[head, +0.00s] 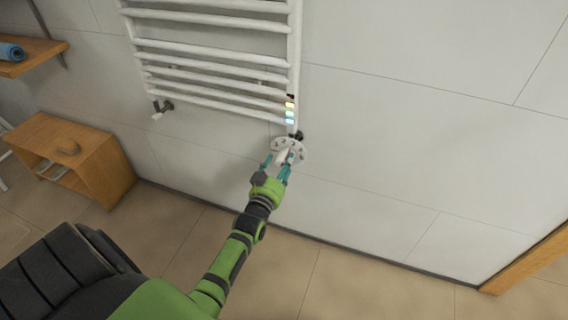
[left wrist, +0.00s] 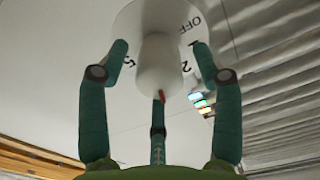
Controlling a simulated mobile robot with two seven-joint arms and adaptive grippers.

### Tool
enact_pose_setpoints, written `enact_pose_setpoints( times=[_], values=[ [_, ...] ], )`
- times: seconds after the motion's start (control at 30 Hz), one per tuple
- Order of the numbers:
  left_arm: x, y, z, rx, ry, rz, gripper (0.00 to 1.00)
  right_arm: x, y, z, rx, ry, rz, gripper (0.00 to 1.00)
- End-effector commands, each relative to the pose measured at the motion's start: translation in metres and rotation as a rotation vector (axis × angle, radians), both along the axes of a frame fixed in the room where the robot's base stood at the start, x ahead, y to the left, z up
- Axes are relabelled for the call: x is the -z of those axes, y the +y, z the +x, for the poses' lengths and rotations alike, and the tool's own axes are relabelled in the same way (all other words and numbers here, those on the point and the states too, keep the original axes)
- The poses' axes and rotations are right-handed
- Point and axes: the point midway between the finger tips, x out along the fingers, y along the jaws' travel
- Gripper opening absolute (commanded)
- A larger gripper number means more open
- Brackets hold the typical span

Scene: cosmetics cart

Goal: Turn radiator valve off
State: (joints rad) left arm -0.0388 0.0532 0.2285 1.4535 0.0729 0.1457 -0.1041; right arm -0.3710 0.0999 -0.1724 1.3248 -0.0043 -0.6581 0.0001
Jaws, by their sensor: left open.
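The white radiator valve has a round dial plate (head: 290,146) at the lower right of the radiator (head: 215,68). In the left wrist view the dial (left wrist: 190,22) shows OFF and some numerals, and a white knob (left wrist: 158,66) with a red mark stands out from it. My left gripper (head: 281,162) is at the valve with its fingers open. In the left wrist view its teal fingers (left wrist: 160,60) are on both sides of the knob, with gaps visible. Contact with a third, lower finger cannot be told. My right gripper is not in view.
A coloured strip (head: 290,110) is on the radiator post above the valve. A wooden stool (head: 75,155) stands at the left, below a shelf (head: 28,55) with a blue rolled towel (head: 11,52). The wall right of the valve is clear. A wooden edge (head: 530,262) is at the lower right.

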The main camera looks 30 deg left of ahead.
Motion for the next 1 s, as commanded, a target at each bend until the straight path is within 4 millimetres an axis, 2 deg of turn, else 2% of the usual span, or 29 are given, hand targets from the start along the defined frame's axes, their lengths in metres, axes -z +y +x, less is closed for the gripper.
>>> enact_pose_setpoints(
  times=[0.03,0.2,0.47,0.5,0.57,0.6,0.63,1.0],
  values=[
    [0.001,0.002,0.008,0.001,-0.001,0.000,0.66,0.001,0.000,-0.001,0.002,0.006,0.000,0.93],
    [0.001,0.004,0.019,0.001,0.001,0.000,0.66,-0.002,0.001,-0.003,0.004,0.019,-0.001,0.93],
    [0.001,0.005,0.021,0.002,0.003,-0.001,0.66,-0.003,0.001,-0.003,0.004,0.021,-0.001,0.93],
    [0.001,0.005,0.021,0.002,0.003,-0.001,0.58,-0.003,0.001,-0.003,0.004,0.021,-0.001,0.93],
    [0.001,0.004,0.021,0.002,0.003,-0.001,0.34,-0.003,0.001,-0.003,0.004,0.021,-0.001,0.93],
    [0.001,0.004,0.021,0.002,0.003,-0.001,0.18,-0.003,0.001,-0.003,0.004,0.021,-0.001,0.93],
    [0.001,0.005,0.021,0.002,0.003,-0.001,0.10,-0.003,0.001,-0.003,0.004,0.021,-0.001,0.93],
    [0.002,0.005,0.020,0.001,0.000,-0.028,0.09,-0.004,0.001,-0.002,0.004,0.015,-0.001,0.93]
  ],
)
